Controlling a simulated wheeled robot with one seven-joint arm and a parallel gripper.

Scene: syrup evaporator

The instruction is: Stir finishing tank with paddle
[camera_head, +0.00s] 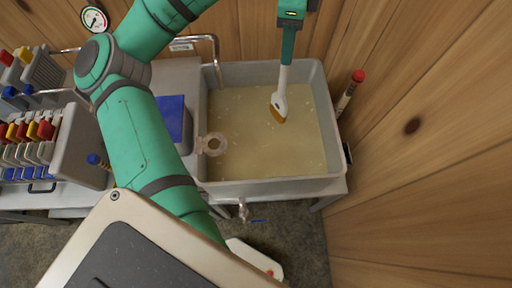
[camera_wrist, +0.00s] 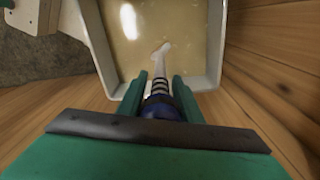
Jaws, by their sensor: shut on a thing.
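The finishing tank (camera_head: 325,90) is a grey rectangular basin, nearly full of cloudy tan liquid (camera_head: 255,140). My gripper (camera_head: 286,62) hangs over its far right part, and its green fingers also show in the wrist view (camera_wrist: 157,90). It is shut on the paddle (camera_head: 281,97), which points down from the fingers with a pale shaft and a brownish tip. The paddle's striped dark-and-white handle (camera_wrist: 159,86) lies between the fingers in the wrist view. Its lower end appears at or in the liquid; the exact depth cannot be told.
A pale ring-shaped piece (camera_head: 212,143) sits at the tank's left wall. A curved metal pipe (camera_head: 217,55) stands at the far left corner. A red-topped rod (camera_head: 350,90) stands at the right, near the wooden wall (camera_head: 430,150). A blue box (camera_head: 172,117) is left of the tank.

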